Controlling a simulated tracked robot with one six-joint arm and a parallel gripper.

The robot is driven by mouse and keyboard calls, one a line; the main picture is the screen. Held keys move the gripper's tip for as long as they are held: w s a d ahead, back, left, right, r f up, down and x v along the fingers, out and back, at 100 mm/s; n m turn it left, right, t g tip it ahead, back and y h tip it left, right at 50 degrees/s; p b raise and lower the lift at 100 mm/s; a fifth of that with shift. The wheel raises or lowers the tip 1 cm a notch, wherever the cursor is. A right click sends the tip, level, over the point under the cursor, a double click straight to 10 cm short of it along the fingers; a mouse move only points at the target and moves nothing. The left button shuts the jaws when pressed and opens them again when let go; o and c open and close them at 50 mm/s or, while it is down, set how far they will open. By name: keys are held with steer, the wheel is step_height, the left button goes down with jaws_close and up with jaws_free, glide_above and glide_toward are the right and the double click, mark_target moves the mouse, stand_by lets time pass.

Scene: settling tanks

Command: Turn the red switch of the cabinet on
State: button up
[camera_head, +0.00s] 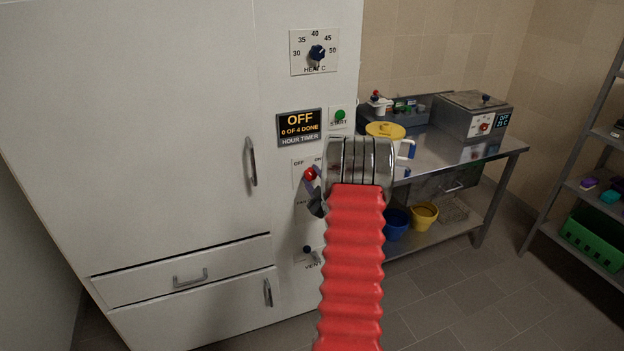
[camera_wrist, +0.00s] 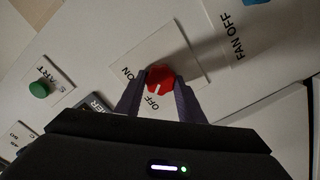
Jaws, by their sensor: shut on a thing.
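The white cabinet (camera_head: 205,120) fills the left of the head view. Its red switch (camera_head: 310,173) is a small knob on a plate marked OFF and ON, partly hidden by my arm. In the wrist view the red switch (camera_wrist: 160,78) sits between the fingers of my gripper (camera_wrist: 158,88), which are shut on it. A pale mark on the knob points toward the OFF label. The display (camera_head: 299,127) reads OFF, 0 OF 4 DONE, HOUR TIMER.
A heat dial (camera_head: 317,53) is above and a green START button (camera_head: 340,115) is nearby. A steel bench (camera_head: 455,150) with a heater box (camera_head: 472,118) stands to the right.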

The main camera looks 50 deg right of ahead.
steer(key=shift+f+m, duration=0.15)
steer(key=shift+m, duration=0.15)
steer(key=m, duration=0.6)
steer(key=shift+w, duration=0.1)
steer(key=m, duration=0.3)
steer(key=shift+f+m, duration=0.1)
steer(key=shift+m, duration=0.2)
steer(key=shift+a+m, duration=0.1)
steer(key=shift+m, duration=1.7)
steer(key=o, duration=1)
steer(key=shift+o, duration=0.2)
